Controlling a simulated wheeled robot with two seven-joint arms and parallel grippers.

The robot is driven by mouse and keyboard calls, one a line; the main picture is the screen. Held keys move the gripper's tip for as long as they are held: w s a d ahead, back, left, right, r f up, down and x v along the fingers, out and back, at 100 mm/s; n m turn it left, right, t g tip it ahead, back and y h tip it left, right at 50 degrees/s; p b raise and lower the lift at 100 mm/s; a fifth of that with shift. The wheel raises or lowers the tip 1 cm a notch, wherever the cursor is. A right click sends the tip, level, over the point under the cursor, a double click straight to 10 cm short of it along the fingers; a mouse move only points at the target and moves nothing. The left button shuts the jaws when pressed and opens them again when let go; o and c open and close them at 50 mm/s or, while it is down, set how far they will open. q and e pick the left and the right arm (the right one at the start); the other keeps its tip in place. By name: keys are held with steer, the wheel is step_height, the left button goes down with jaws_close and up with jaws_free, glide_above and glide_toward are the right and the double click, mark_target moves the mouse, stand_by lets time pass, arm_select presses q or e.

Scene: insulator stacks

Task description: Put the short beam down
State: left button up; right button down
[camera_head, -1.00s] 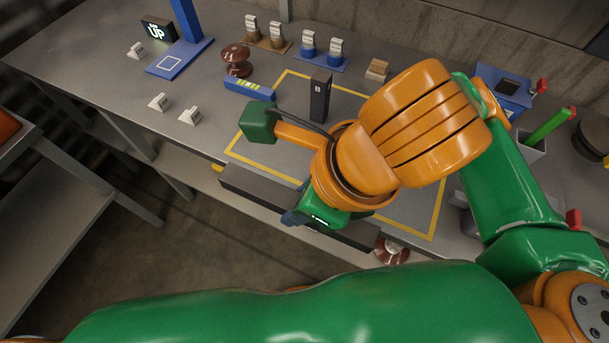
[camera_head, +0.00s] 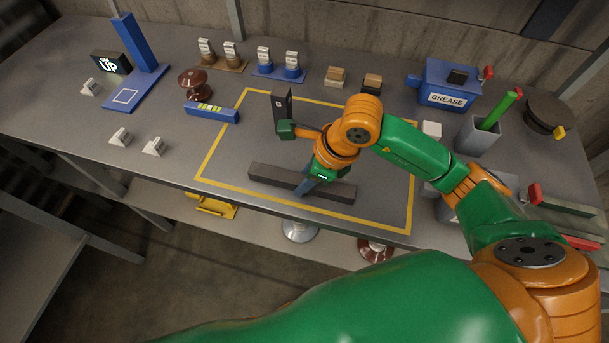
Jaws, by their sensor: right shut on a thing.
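The short beam (camera_head: 268,175) is a dark grey bar lying level, running left to right, inside the front part of the yellow outline (camera_head: 222,137) on the table. My right gripper (camera_head: 306,187) reaches down over its middle and is shut on it, hiding part of it. I cannot tell whether the beam touches the tabletop. A dark upright block marked B (camera_head: 281,108) stands behind it, partly behind my right wrist. My left gripper is not in view.
A blue level-like bar (camera_head: 212,110) and a brown insulator (camera_head: 194,83) stand left of the outline. A blue grease box (camera_head: 446,88) and a grey cup (camera_head: 478,137) with a green stick stand right. The outline's right part looks clear.

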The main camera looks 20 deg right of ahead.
steer(key=shift+f, duration=0.1)
steer(key=c, duration=0.5)
jaws_free()
steer(key=shift+s, duration=0.1)
steer(key=shift+r, duration=0.35)
steer(key=v, duration=1.1)
steer(key=shift+d+r, duration=0.15)
steer(key=shift+r, duration=0.15)
